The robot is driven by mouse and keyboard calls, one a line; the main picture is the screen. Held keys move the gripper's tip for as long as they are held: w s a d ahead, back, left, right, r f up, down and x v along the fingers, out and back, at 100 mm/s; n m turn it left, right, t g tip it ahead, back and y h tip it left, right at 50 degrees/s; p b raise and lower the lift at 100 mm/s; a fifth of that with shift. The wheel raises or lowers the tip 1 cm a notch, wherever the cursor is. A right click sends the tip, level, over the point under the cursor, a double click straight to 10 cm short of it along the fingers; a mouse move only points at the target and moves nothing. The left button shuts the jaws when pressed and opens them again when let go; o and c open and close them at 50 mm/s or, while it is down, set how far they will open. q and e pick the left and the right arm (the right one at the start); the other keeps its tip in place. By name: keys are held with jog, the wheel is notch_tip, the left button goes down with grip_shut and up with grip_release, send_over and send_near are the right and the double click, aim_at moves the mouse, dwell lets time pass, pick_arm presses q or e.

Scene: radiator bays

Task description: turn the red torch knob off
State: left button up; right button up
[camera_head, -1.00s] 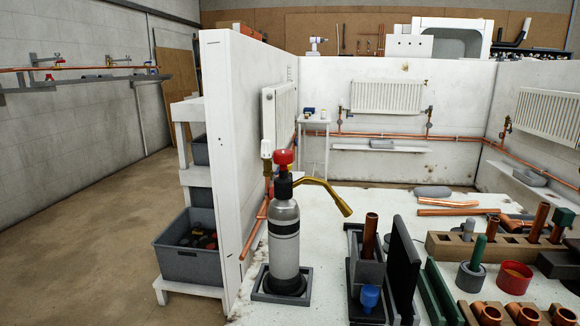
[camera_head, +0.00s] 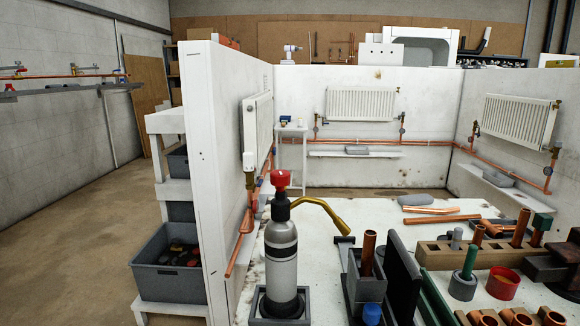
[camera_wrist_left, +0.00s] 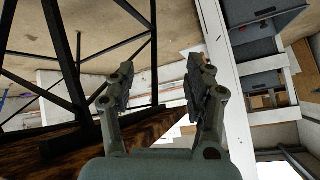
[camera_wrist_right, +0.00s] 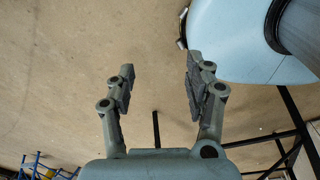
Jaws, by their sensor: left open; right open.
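The torch (camera_head: 281,240) is a grey cylinder standing upright in a dark square holder on the white bench, in the head view. Its red knob (camera_head: 280,178) sits on top, and a brass burner tube (camera_head: 325,208) curves out to the right. My left gripper (camera_wrist_left: 158,85) is open and empty in the left wrist view, above brown floor and a dark wood surface. My right gripper (camera_wrist_right: 160,80) is open and empty in the right wrist view, over bare floor. Neither gripper shows in the head view, and the torch shows in neither wrist view.
A white partition (camera_head: 230,150) stands just left of the torch. A grey bin (camera_head: 168,265) is on a shelf beyond it. To the right stand a dark grey holder (camera_head: 365,285) with a copper pipe, a black upright panel (camera_head: 403,275) and a wooden block (camera_head: 470,253) with several pipes.

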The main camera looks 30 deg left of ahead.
pick_arm(q)
jog(key=w+d+r+t, duration=0.1)
jog(key=w+r, duration=0.2)
jog(key=r, duration=0.3)
jog(key=w+r+t, duration=0.2)
jog(key=w+r, duration=0.1)
jog(key=r, duration=0.2)
jog(key=t+h+p, duration=0.2)
jog(key=t+h, duration=0.2)
jog(key=t, duration=0.2)
send_near(277, 174)
jog(key=shift+m, duration=0.4)
jog(key=w+p, duration=0.2)
jog(key=w, duration=0.1)
jog(key=w+p, duration=0.2)
jog(key=w, duration=0.1)
jog(key=w+p, duration=0.2)
jog(key=w, duration=0.2)
jog(key=shift+d, duration=0.3)
jog(key=shift+w+f, duration=0.2)
jog(key=shift+w, duration=0.25)
pick_arm(e)
notch_tip(277, 174, up, 9)
jog(key=w, duration=0.1)
jog(key=shift+f, duration=0.15)
jog(key=shift+d, duration=0.15)
